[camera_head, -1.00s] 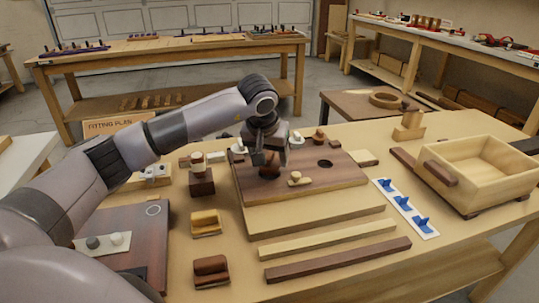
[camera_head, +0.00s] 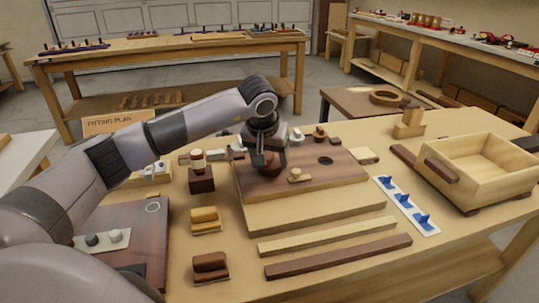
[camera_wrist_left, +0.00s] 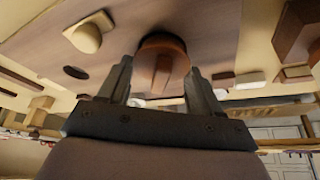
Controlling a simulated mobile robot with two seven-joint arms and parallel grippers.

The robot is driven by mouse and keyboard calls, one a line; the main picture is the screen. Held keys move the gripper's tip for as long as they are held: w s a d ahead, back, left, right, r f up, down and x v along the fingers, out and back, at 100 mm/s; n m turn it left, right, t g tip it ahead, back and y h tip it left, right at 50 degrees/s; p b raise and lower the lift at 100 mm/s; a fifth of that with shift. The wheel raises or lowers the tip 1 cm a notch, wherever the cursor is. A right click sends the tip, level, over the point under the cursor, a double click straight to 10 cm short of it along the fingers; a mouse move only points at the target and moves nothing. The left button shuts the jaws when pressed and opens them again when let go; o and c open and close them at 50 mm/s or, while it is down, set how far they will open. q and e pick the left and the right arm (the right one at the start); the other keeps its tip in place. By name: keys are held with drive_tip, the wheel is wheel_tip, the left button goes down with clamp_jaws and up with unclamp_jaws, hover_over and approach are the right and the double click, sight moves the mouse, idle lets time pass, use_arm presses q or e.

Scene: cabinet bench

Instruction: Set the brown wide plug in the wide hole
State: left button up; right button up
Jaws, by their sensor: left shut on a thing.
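The brown wide plug (camera_wrist_left: 162,58), a round brown piece with a raised grip bar, is between the fingers of my left gripper (camera_wrist_left: 160,88) in the left wrist view. In the head view my left gripper (camera_head: 268,160) is shut on it, low over the left part of the dark-topped board (camera_head: 340,176). The plug's lower side is hidden, so I cannot tell whether it sits in a hole or just above the board. One dark round hole (camera_head: 325,161) shows open to the right; it also shows in the wrist view (camera_wrist_left: 75,72). My right gripper is out of view.
A pale knob (camera_head: 296,175) stands on the board near the gripper. Left of the board are a brown block with a pale plug (camera_head: 201,178) and small cradles (camera_head: 206,220). Blue clips (camera_head: 405,203) and a wooden box (camera_head: 475,172) are to the right.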

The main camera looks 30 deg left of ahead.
use_arm(q)
drive_tip(key=shift+f+b, duration=0.3)
drive_tip(key=shift+f, duration=0.25)
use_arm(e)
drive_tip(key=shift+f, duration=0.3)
use_arm(q)
drive_tip(key=o, duration=1)
drive_tip(key=shift+a+r+p, duration=0.1)
drive_tip(key=shift+r+p, duration=0.5)
drive_tip(key=shift+r, duration=0.1)
drive_tip(key=shift+r+p, duration=0.8)
drive_tip(key=shift+r, duration=0.2)
drive_tip(key=shift+r+p, duration=1.2)
drive_tip(key=shift+r, duration=0.35)
drive_tip(key=shift+r+p, duration=0.5)
drive_tip(key=shift+r, duration=0.05)
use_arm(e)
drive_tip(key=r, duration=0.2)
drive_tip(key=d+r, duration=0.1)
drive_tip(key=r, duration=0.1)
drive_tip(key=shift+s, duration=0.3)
